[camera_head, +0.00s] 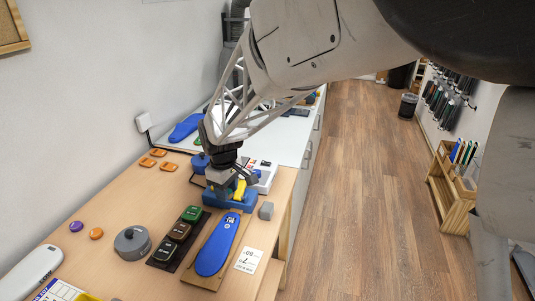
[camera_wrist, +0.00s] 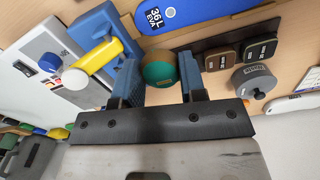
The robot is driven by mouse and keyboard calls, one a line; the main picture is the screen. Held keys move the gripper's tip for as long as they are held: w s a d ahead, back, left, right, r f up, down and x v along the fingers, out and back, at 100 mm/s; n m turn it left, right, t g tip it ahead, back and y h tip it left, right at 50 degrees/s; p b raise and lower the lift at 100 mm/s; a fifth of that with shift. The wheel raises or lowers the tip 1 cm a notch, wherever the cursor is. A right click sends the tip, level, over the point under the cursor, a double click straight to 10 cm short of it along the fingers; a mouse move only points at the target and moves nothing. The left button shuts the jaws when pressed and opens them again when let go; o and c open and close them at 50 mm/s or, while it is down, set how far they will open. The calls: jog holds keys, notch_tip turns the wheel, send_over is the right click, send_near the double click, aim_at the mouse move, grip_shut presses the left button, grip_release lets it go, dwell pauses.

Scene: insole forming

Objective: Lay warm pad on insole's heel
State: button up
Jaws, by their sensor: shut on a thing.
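The blue insole (camera_head: 213,251) lies on a wooden board (camera_head: 193,277) at the front right of the table, its labelled end toward my gripper. That end also shows at the top of the wrist view (camera_wrist: 185,12). My gripper (camera_wrist: 160,88) is shut on a round teal and brown pad (camera_wrist: 158,75), which sits between its two blue fingers. In the head view my gripper (camera_head: 222,186) is beyond the insole's labelled end, apart from it. The held pad cannot be made out there.
A blue fixture (camera_head: 214,199) with a yellow handle (camera_head: 240,190) stands close by my gripper. A dark tray (camera_head: 158,264) with labelled blocks lies left of the insole. A grey lidded pot (camera_head: 132,245), a grey block (camera_head: 266,211) and a printed card (camera_head: 249,260) are near.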

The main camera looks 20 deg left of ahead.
aim_at(230, 222)
jog(key=shift+f, duration=5.1)
jog(key=shift+f, duration=0.25)
jog(key=o, duration=1.4)
jog(key=shift+c, duration=0.2)
jog(key=shift+r, duration=0.15)
jog(key=shift+r, duration=3.85)
